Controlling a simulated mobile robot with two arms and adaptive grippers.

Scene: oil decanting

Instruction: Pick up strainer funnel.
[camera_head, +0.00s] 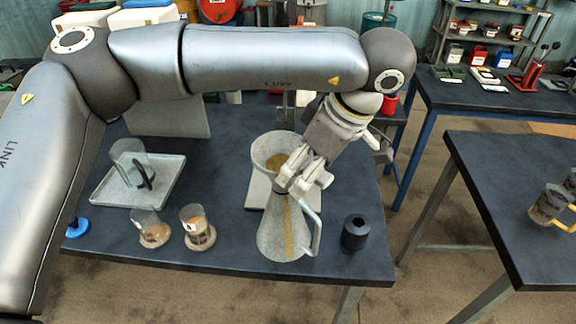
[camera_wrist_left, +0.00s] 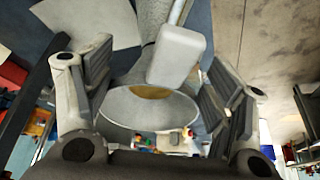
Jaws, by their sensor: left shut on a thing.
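The strainer funnel (camera_head: 266,147) is a pale grey cone with a wide round mouth and an orange-brown mesh inside. Its wide bowl (camera_wrist_left: 122,106) also shows in the left wrist view, between my finger pads. My left gripper (camera_head: 303,178) is shut on the funnel at its right side. A pale clear conical jug (camera_head: 272,240) with a handle and a yellow-brown vertical strip stands directly below, near the table's front edge. My fingers hide where funnel and jug neck come together, so I cannot tell whether they touch. My right gripper is not in view.
A black cylinder (camera_head: 356,232) stands right of the jug. Two glasses with brown contents (camera_head: 152,230) (camera_head: 197,228) stand to the left, before a pale tray (camera_head: 167,186) holding a clear jug (camera_head: 129,158). Another dark table (camera_head: 500,190) lies across a gap at right.

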